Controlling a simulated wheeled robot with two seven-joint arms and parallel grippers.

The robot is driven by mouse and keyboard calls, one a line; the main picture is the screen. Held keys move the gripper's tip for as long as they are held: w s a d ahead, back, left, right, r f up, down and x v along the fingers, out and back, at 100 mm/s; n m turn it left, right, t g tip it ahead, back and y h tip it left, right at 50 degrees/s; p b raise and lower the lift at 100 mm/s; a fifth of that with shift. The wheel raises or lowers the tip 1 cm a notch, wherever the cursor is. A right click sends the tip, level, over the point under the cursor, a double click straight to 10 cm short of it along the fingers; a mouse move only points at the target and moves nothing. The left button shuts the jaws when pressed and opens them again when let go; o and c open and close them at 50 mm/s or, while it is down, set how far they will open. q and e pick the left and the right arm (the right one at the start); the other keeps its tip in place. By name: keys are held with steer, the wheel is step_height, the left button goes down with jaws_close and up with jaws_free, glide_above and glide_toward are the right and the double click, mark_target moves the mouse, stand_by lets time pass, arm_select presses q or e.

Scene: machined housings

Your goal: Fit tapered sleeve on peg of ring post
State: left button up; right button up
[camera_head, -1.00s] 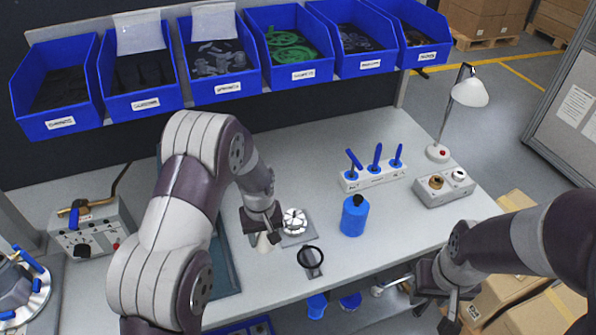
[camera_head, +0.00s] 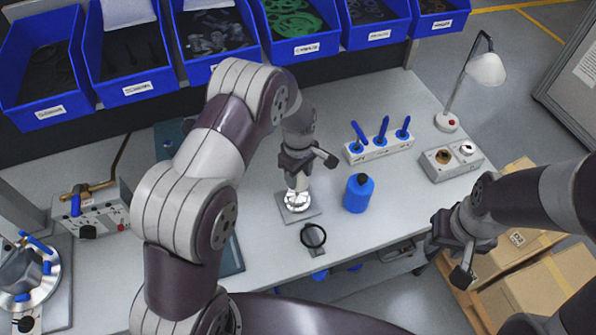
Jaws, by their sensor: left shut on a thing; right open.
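The ring post (camera_head: 297,203) is a shiny silver round fixture on a grey square plate (camera_head: 312,213) near the table's front middle. My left gripper (camera_head: 297,176) is directly above it, shut on the tapered sleeve (camera_head: 297,184), a small pale piece largely hidden by the fingers. The peg is hidden under the sleeve and gripper. I cannot tell whether the sleeve touches the peg or is apart from it. My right gripper (camera_head: 464,264) is open and empty, off the table's front right edge.
A blue bottle (camera_head: 358,194) stands just right of the ring post. A black-ringed magnifier (camera_head: 313,237) lies in front of it. Behind are a rack of blue-handled tools (camera_head: 380,148), a grey block (camera_head: 452,160) and a lamp (camera_head: 485,70). Blue bins (camera_head: 125,90) line the back.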

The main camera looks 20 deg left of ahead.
mark_target(298, 186)
arm_select(q)
steer(key=shift+f+b, duration=0.35)
steer(key=shift+f, duration=0.45)
steer(key=shift+s+f, duration=0.2)
steer(key=shift+s+a, duration=0.1)
steer(key=shift+s, duration=0.05)
arm_select(e)
steer(key=shift+s+f, duration=0.35)
steer(key=shift+f, duration=0.35)
arm_select(q)
steer(key=shift+w+f, duration=0.15)
steer(key=shift+w, duration=0.05)
arm_select(e)
steer(key=shift+w, duration=0.15)
arm_select(q)
steer(key=shift+s, duration=0.15)
steer(key=shift+f+b, duration=1.1)
steer(key=shift+f, duration=0.3)
arm_select(e)
steer(key=shift+f, duration=0.95)
arm_select(q)
steer(key=o, duration=1.1)
